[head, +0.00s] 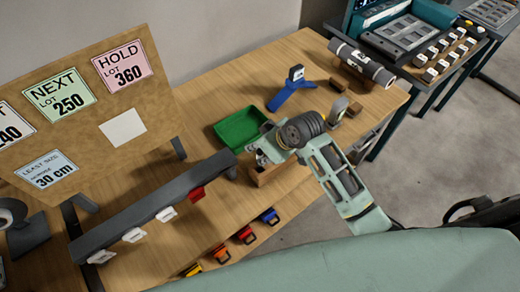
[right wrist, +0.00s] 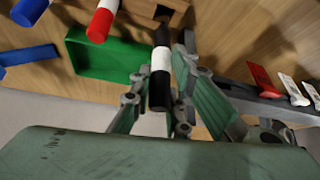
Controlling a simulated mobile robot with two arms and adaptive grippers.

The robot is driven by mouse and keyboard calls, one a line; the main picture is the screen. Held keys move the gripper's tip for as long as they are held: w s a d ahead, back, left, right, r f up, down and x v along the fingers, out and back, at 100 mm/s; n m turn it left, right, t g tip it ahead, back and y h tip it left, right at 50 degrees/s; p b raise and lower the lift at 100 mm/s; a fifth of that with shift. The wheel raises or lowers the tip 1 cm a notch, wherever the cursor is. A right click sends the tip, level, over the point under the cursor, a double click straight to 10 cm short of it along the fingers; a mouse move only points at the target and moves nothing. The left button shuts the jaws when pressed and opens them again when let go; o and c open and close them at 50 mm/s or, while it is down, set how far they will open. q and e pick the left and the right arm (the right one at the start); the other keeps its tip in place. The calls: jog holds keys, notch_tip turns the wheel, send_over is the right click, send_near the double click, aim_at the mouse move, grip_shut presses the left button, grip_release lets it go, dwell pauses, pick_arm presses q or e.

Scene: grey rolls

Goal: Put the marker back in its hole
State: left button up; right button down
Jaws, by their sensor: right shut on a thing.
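My right gripper (head: 265,152) is over the wooden table, above a small wooden block (head: 268,174). It is shut on a black marker with a white band (right wrist: 161,62), which lies between the fingers (right wrist: 160,80) in the right wrist view. The marker's far end points at a dark opening in a piece of wood (right wrist: 170,14) at the top edge of that view. I cannot tell whether the end touches it. A red marker (right wrist: 103,20) and a blue marker (right wrist: 28,10) show nearby. In the head view the gripper hides the markers. My left gripper is not in view.
A green tray (head: 222,130) lies just behind the gripper. A blue stand (head: 290,92) is farther back. A dark rail (head: 150,210) with white and red tags runs at the left. Several coloured clips (head: 246,235) line the front edge. A grey roll (head: 362,64) lies at the back right.

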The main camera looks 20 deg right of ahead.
jog(key=shift+p, duration=0.45)
jog(key=shift+f+b, duration=1.6)
jog(key=shift+f, duration=1.75)
jog(key=c, duration=1.6)
grip_release()
jog(key=shift+r, duration=0.1)
jog(key=v, duration=1.2)
jog(key=shift+s, duration=0.1)
